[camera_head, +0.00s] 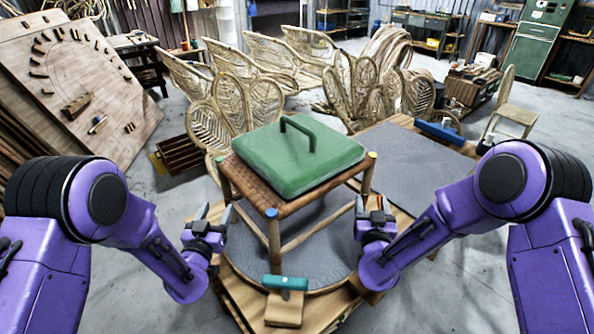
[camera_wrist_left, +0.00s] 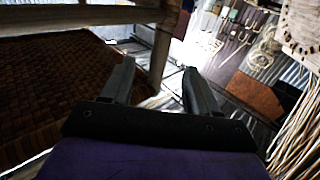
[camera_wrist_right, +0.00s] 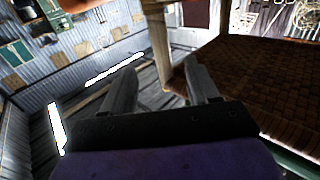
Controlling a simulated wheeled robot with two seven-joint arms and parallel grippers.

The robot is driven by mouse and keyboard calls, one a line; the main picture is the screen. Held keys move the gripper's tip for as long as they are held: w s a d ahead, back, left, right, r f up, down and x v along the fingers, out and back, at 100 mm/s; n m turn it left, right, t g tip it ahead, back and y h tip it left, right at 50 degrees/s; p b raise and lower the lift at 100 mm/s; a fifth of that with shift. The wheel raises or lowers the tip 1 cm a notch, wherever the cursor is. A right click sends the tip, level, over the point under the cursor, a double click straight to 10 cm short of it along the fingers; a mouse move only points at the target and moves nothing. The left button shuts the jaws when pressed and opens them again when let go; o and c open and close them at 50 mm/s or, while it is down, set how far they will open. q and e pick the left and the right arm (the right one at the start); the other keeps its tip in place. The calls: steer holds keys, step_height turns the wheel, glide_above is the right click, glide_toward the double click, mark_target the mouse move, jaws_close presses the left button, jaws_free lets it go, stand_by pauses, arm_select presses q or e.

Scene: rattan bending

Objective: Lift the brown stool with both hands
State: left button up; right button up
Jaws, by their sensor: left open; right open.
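The brown stool (camera_head: 251,187) stands upright on a round grey mat, with a woven seat and wooden legs. A green slab with a handle (camera_head: 297,160) lies on its seat. My left gripper (camera_head: 214,215) is open and empty at the stool's left side, below seat height. My right gripper (camera_head: 370,205) is open and empty at its right side. In the left wrist view a stool leg (camera_wrist_left: 160,52) shows beyond the gap between the fingers. In the right wrist view another leg (camera_wrist_right: 159,45) lines up beyond the finger gap. Contact cannot be told.
The round grey mat (camera_head: 322,262) lies on a wooden table. A teal-handled tool (camera_head: 285,284) lies at the front edge. A grey sheet (camera_head: 425,160) covers the table's right part. Rattan chair backs (camera_head: 262,102) stand behind. A slanted wooden board (camera_head: 75,85) stands at left.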

mark_target(225, 192)
arm_select(q)
steer(key=w, duration=0.6)
steer(key=w+d, duration=0.1)
steer(key=w, duration=0.2)
steer(key=shift+d+f, duration=0.1)
steer(key=shift+f, duration=0.05)
arm_select(e)
steer(key=w, duration=0.3)
steer(key=w+d, duration=0.1)
steer(key=w, duration=0.5)
steer(key=shift+d+f, duration=0.15)
arm_select(q)
steer(key=shift+w+f, duration=0.1)
steer(key=shift+w, duration=0.4)
arm_select(e)
steer(key=shift+w+f, duration=0.1)
steer(key=shift+w, duration=0.4)
arm_select(q)
steer(key=shift+s, duration=0.15)
steer(key=shift+c, duration=0.6)
arm_select(e)
steer(key=shift+s, duration=0.1)
steer(key=shift+c, duration=0.6)
arm_select(q)
jaws_close()
arm_select(e)
jaws_close()
